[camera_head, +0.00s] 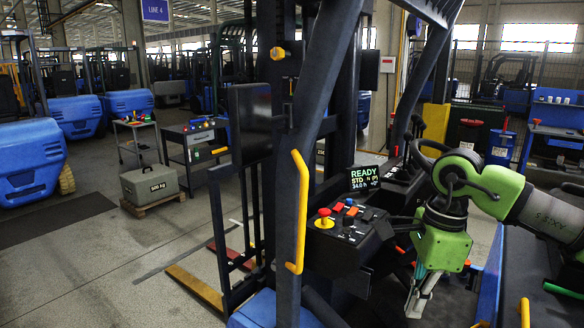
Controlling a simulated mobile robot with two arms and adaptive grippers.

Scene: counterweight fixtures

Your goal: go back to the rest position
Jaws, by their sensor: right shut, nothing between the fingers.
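My right arm, green and grey, comes in from the right edge beside the forklift's control console (345,240). My left arm and gripper are not in view.
The console has a red mushroom button (324,213) and a lit display (364,177) reading READY. A yellow grab handle (298,212) stands on the dark pillar. A 500 kg weight (150,184) sits on a pallet at left, with tool carts behind. Floor at lower left is clear.

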